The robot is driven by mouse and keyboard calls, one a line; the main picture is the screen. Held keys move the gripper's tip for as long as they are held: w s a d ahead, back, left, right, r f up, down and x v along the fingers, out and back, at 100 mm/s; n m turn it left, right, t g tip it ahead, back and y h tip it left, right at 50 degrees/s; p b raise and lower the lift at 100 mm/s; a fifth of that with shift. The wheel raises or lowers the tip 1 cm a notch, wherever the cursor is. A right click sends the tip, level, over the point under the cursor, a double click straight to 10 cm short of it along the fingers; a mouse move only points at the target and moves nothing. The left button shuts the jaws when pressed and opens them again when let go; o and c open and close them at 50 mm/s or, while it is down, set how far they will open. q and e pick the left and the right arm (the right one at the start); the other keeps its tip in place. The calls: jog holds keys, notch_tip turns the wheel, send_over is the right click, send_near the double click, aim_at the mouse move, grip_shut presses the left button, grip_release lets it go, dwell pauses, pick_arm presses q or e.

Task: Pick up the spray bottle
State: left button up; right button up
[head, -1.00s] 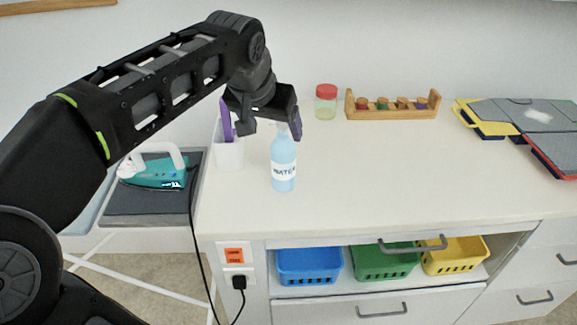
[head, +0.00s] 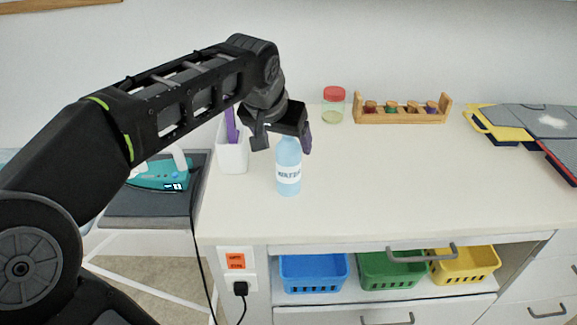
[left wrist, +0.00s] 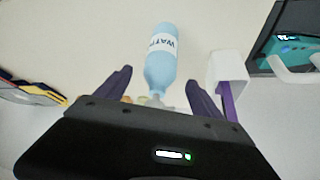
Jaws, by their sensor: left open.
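The spray bottle (head: 288,168) is light blue with a white "WATER" label and stands upright on the counter. Its top is hidden behind my left gripper in the head view. My left gripper (head: 282,146) is open, with its fingers at the height of the bottle's top. In the left wrist view the bottle (left wrist: 161,62) shows between the two spread purple fingers of the gripper (left wrist: 158,84), with its upper end toward the gripper. I cannot tell whether the fingers touch it. My right gripper is not in view.
A white holder (head: 232,156) with a purple item stands just left of the bottle. A red-lidded jar (head: 333,106) and a wooden rack (head: 402,110) stand behind at the right. A teal iron (head: 160,175) sits left of the counter. The counter's front right is clear.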

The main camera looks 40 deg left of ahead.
aim_at(288, 150)
pick_arm(q)
jog(key=shift+p+x, duration=0.3)
jog(key=shift+x, duration=2.25)
jog(key=shift+s, duration=0.1)
grip_shut()
notch_tip(288, 150, up, 10)
dwell(0.3)
